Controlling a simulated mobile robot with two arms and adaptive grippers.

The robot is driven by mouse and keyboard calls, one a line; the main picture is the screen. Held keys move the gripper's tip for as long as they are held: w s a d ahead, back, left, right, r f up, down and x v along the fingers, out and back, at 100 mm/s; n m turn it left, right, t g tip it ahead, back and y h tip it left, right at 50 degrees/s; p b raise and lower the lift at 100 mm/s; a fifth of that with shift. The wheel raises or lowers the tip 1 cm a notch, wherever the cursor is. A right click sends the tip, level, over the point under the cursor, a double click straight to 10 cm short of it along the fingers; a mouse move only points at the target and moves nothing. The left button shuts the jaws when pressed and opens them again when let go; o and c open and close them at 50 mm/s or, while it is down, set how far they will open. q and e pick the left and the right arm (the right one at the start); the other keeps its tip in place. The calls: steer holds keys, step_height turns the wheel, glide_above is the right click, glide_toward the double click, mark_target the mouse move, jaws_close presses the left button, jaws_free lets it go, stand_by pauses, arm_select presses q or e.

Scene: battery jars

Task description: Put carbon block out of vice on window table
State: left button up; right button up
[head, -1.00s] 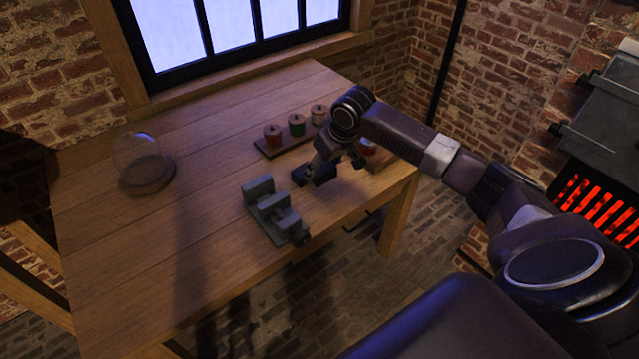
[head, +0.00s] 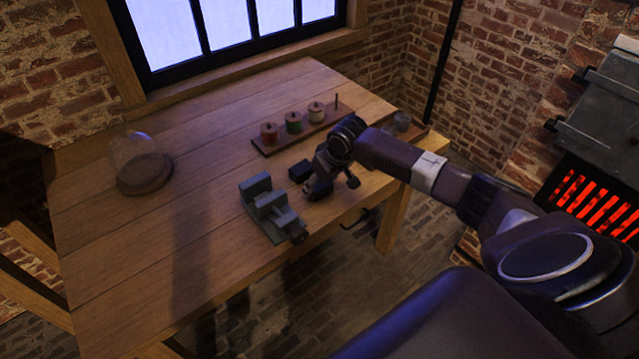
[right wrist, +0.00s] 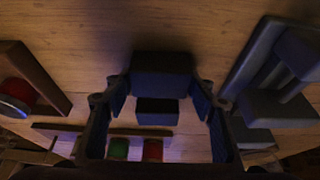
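The dark carbon block (head: 300,171) sits on the wooden window table (head: 130,245), between the vice and the spool rack. My right gripper (head: 313,188) is low over the table, just to the near right of the block. In the right wrist view its fingers (right wrist: 158,95) are spread apart, with the block (right wrist: 161,76) in line with the gap between them. The grey vice (head: 268,208) stands near the table's front edge, and no block shows between its jaws. The vice also shows at the right of the right wrist view (right wrist: 265,104). My left gripper is out of view.
A rack (head: 274,146) with red, green and pale spools stands behind the block. A glass dome on a round base (head: 145,174) is at the left. A small tray with a glass jar (head: 402,122) is behind my right wrist. The left middle of the table is clear.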

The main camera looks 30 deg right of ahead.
steer(key=o, duration=0.4)
steer(key=shift+r, duration=0.1)
steer(key=shift+r, duration=0.25)
steer(key=v, duration=1.1)
steer(key=shift+s+r, duration=0.25)
steer(key=shift+r, duration=0.05)
steer(key=shift+f, duration=0.1)
